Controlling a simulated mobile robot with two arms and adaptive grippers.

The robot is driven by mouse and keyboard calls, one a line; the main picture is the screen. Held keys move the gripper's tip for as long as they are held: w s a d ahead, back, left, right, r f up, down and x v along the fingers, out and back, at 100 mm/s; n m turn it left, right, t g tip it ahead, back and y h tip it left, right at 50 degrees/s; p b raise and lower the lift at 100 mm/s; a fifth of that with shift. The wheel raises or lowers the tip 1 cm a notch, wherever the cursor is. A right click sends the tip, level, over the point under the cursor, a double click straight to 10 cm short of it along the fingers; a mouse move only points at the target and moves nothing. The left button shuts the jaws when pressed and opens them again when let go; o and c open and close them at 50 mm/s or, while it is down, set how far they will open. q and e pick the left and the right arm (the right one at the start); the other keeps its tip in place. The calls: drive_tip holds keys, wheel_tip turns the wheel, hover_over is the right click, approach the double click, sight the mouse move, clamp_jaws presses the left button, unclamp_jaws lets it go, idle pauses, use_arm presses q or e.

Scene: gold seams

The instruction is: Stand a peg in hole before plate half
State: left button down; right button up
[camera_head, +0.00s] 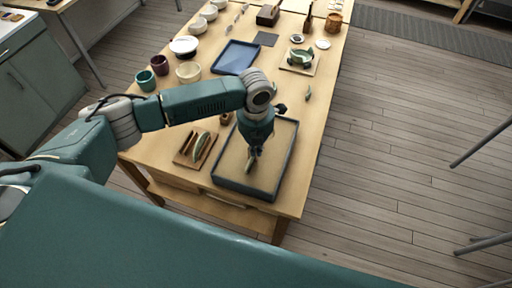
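My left gripper (254,152) points down over a dark-rimmed tray (287,160) with a flat tan inside. A small pale olive piece (249,165) shows right at its fingertips. It may be a plate half, but it is too small to tell whether the fingers hold it or only stand beside it. A wooden board (184,154) left of the tray bears a green curved piece (201,145) and a brown one beside it. A small brown item (226,118) lies behind the tray, partly by my arm. I cannot make out a peg or a hole. My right gripper is not in view.
A blue tray (236,57), bowls (183,46), dark cups (159,65) and a board with a green-and-white object (301,58) stand farther back. A small green piece (308,93) lies near the table's right edge.

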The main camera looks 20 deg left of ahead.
use_arm(q)
drive_tip(key=shift+f, duration=0.35)
idle(0.7)
drive_tip(key=c, duration=1.9)
unclamp_jaws()
drive_tip(key=shift+s, duration=0.1)
drive_tip(key=shift+o, duration=0.2)
drive_tip(key=o, duration=0.5)
drive_tip(key=shift+r+p, duration=1.8)
drive_tip(key=shift+r, duration=1.25)
